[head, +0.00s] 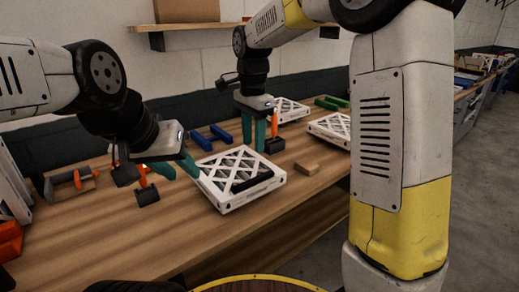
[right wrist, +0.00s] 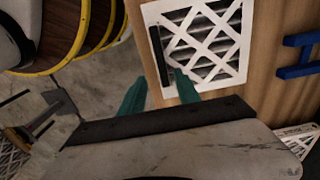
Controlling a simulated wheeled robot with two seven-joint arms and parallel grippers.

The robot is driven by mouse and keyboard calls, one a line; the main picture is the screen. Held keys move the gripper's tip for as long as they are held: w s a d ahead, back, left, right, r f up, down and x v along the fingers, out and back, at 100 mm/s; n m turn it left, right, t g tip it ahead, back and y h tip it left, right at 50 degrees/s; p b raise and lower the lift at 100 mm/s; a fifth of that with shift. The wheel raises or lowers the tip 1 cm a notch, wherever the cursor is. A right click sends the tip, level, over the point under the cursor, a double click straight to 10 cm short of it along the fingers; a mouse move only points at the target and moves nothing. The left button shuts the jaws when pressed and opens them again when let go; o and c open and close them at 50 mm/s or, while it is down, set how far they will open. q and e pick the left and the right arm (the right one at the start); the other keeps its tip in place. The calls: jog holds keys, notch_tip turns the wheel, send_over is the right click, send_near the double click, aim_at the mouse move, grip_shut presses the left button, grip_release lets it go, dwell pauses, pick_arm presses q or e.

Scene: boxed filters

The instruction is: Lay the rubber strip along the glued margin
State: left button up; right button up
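A white boxed filter (head: 213,192) with a lattice over dark pleats lies on the wooden bench; it also shows in the right wrist view (right wrist: 227,84). A black rubber strip (right wrist: 160,56) lies along one side of the filter, by the inner edge of the white margin; in the head view the strip (head: 250,183) is near the front side. No glue can be made out. My left gripper (head: 178,169) is open at the filter's left back corner; contact is unclear. My right gripper (right wrist: 160,92) is open and empty, its green fingers pointing down behind the filter in the head view (head: 253,134).
Orange-and-black tools stand left (head: 147,192) and behind (head: 274,143) the filter. A small wooden block (head: 307,167) lies to its right. A blue bracket (head: 211,137) and more filters (head: 330,128) are further back.

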jog(key=s+d+r+n+t+y, duration=0.1)
jog(key=s+d+n+t, duration=0.2)
jog(key=s+d+n, duration=0.2)
jog(key=s+d+r+n+t+y, duration=0.1)
jog(key=s+d+n, duration=0.5)
jog(key=s, duration=0.8)
jog(key=d+r+t, duration=0.1)
jog(key=d+t, duration=0.1)
jog(key=d, duration=0.1)
jog(key=shift+s+r, duration=0.15)
jog(key=shift+s, duration=0.15)
